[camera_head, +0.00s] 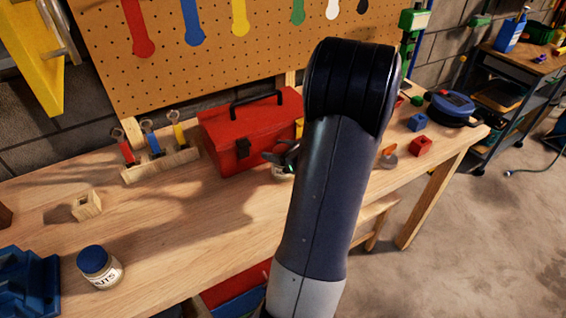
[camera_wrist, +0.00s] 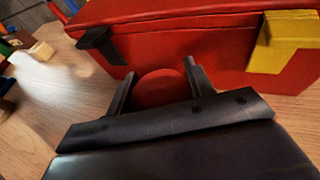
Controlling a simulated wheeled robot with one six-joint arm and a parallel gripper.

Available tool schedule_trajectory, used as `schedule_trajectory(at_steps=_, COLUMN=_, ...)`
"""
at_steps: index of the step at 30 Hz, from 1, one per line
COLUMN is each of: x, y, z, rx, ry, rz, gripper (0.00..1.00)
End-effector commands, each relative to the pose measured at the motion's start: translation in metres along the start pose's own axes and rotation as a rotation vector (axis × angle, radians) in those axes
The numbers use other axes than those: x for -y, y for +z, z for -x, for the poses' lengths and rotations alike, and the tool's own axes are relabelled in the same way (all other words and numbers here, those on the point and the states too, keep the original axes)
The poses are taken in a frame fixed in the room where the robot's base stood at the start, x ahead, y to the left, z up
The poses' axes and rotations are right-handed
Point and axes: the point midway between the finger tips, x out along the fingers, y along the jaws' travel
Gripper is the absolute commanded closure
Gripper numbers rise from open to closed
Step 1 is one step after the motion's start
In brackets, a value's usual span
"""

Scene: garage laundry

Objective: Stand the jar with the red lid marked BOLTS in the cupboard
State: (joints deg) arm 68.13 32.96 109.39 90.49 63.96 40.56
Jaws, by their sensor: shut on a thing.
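My gripper (camera_wrist: 160,72) is shut on the jar with the red lid (camera_wrist: 162,90), with one finger on each side of the round red lid in the wrist view. In the head view my gripper (camera_head: 283,156) is beside the front of the red toolbox, partly behind my arm. A bit of the pale jar body (camera_head: 282,174) shows below the fingers there. Its label is hidden, and I cannot tell whether it touches the bench. A yellow panel with a metal handle (camera_head: 32,55) is at the upper left; I cannot tell whether it belongs to the cupboard.
The red toolbox (camera_head: 252,135) stands close behind the gripper. A blue-lidded jar (camera_head: 102,268) stands at the front left near a blue vise (camera_head: 25,285). A wooden rack of tools (camera_head: 160,163) and small blocks are on the workbench (camera_head: 190,225). The bench's left middle is mostly clear.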

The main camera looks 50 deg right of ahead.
Motion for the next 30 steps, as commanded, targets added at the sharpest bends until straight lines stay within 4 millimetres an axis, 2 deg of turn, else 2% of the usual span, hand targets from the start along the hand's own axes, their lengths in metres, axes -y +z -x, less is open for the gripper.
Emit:
schedule_trajectory(at_steps=1, x=0.0, y=0.0, z=0.0, rx=0.0, ry=0.0, rz=0.0, gripper=0.73)
schedule_trajectory(at_steps=6, x=0.0, y=0.001, z=0.0, rx=0.001, ry=-0.001, rz=0.001, gripper=0.87)
schedule_trajectory(at_steps=14, x=0.0, y=0.007, z=0.002, rx=0.002, ry=-0.001, rz=0.003, gripper=0.87)
schedule_trajectory(at_steps=25, x=0.001, y=0.067, z=0.024, rx=0.003, ry=-0.003, rz=0.007, gripper=0.87)
schedule_trajectory(at_steps=30, x=0.0, y=0.087, z=0.032, rx=0.002, ry=-0.001, rz=0.004, gripper=0.87)
